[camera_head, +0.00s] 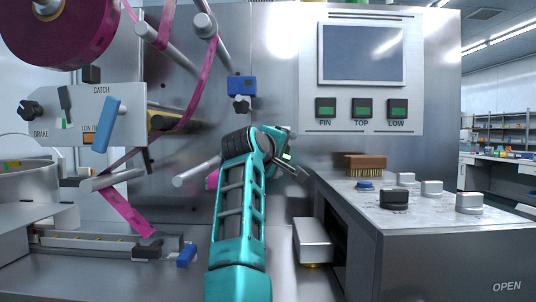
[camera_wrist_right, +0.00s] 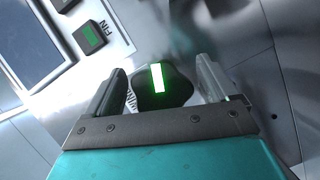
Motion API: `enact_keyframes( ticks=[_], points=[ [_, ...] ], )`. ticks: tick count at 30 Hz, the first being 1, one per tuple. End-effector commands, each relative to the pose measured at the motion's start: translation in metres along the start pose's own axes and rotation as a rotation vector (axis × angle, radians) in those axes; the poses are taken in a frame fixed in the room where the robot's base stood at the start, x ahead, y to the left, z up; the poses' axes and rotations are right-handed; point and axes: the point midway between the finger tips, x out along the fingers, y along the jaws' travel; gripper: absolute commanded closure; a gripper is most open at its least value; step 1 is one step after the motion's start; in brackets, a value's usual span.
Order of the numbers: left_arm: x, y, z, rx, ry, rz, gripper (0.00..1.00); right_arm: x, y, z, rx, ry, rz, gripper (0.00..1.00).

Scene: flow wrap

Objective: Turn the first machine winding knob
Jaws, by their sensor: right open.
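A black lobed knob with a bright green bar (camera_wrist_right: 163,88) sits between the two fingers of my right gripper (camera_wrist_right: 160,70) in the right wrist view. The fingers stand apart on either side of it, with a visible gap; I cannot tell how far past the knob they reach. In the head view my right gripper (camera_head: 292,158) is at the steel machine wall, left of and below the FIN button, and its wrist largely hides the knob. My left gripper is not in view.
A panel with a screen (camera_head: 362,54) and FIN, TOP and LOW buttons is above right. A steel bench (camera_head: 430,215) holds a brush (camera_head: 365,165) and several small knobs or buttons. Rollers (camera_head: 197,174) and pink film (camera_head: 128,214) are to the left.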

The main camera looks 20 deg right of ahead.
Motion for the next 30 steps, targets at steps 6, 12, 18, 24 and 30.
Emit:
enact_keyframes(
  ticks=[6, 12, 18, 24, 30],
  points=[
    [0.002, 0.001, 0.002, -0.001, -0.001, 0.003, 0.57, -0.038, -0.002, 0.000, -0.002, 0.003, 0.001, 0.13],
    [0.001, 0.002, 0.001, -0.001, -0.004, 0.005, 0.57, -0.076, -0.001, 0.000, -0.001, 0.003, 0.000, 0.13],
    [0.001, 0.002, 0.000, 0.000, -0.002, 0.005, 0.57, -0.103, -0.001, 0.000, -0.001, 0.003, -0.001, 0.13],
    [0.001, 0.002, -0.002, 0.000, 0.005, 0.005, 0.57, -0.112, -0.001, 0.000, -0.002, 0.003, -0.002, 0.13],
    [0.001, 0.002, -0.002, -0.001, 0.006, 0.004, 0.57, -0.112, -0.001, 0.000, -0.001, 0.003, -0.002, 0.13]
  ],
)
